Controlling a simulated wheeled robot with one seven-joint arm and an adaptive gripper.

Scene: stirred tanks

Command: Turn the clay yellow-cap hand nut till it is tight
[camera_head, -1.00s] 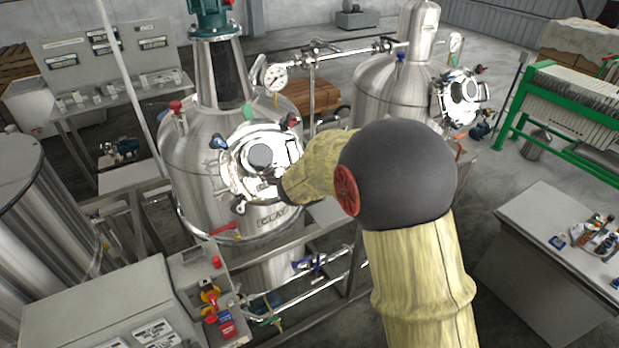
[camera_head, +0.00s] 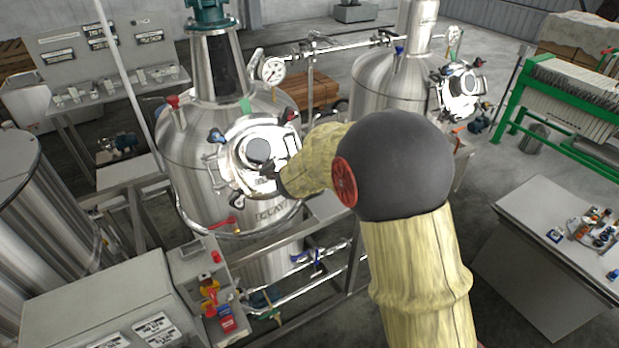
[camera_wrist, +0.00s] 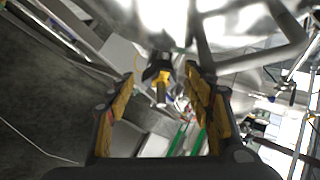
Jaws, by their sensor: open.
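The clay tank (camera_head: 185,150) carries a CLAY label, partly blocked by my arm, under its round shiny hatch (camera_head: 235,175). In the wrist view, a black hand nut with a yellow cap (camera_wrist: 161,78) shows ahead, in the gap between my fingertips. My gripper (camera_wrist: 160,88) is open, its yellow-padded fingers on either side of that gap; I see no contact with the nut. In the head view my arm covers the hatch's right side, and a dark part of my gripper reaches over the hatch face. The yellow-cap nut cannot be made out there.
Other hatch nuts show blue (camera_head: 216,136) and red (camera_head: 288,116) caps. A red-handled valve (camera_head: 222,226) sits below the hatch. A second tank (camera_head: 385,90) stands at the back right. A control cabinet (camera_head: 95,300) is at lower left and a bench (camera_head: 540,250) at right.

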